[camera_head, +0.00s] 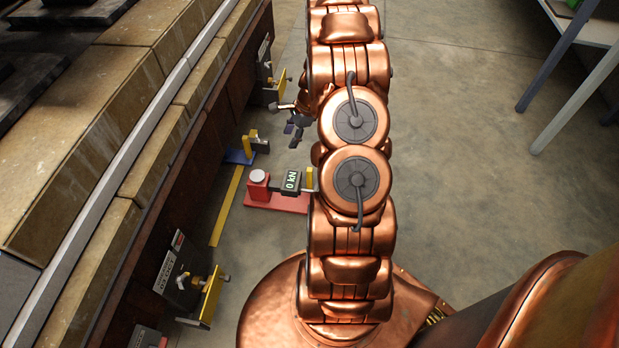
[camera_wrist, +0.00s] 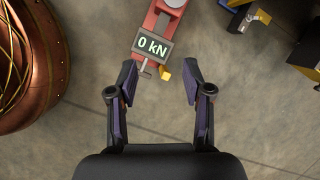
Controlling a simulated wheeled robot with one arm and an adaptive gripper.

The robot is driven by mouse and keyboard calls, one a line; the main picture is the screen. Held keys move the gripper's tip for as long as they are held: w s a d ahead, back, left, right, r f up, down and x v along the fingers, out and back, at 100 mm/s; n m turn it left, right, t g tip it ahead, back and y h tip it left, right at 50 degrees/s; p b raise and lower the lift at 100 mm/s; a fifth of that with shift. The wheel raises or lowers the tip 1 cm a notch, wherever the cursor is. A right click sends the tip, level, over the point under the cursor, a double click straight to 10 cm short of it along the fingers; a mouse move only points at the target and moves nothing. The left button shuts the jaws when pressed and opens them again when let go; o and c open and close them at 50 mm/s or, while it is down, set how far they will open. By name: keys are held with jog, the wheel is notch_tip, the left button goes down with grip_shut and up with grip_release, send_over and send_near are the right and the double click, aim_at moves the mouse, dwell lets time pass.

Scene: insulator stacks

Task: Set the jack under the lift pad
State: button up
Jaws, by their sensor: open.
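The jack has a red base (camera_head: 285,203), a pale round top (camera_head: 258,176) and a display reading "0 kN" (camera_head: 291,181). It stands on the floor, out from the brown structure's side. In the head view my gripper (camera_head: 293,130) is partly hidden by my arm. I cannot tell which part is the lift pad.
A yellow strip (camera_head: 228,207) lies on the floor beside the structure (camera_head: 165,195). A blue-based device (camera_head: 240,157) stands near the wall. Dark brackets with yellow parts, one above (camera_head: 270,80) and one below (camera_head: 182,275), stick out from it. A table (camera_head: 590,30) is at top right.

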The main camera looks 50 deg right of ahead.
jog(key=s+d+f+m+b, duration=0.1)
jog(key=d+f+m+b, duration=0.15)
jog(key=f, duration=0.35)
jog(key=s+d+f+m+t+b, duration=0.1)
jog(key=d+f, duration=0.3)
jog(key=f, duration=0.2)
jog(key=s+d+f+m+b, duration=0.1)
jog(key=d+f+m+b, duration=0.15)
jog(key=f, duration=0.35)
jog(key=shift+n+h, duration=0.3)
jog(key=shift+b+x, duration=1.1)
jog(key=shift+x, duration=2.85)
jog(key=shift+d, duration=0.1)
grip_shut()
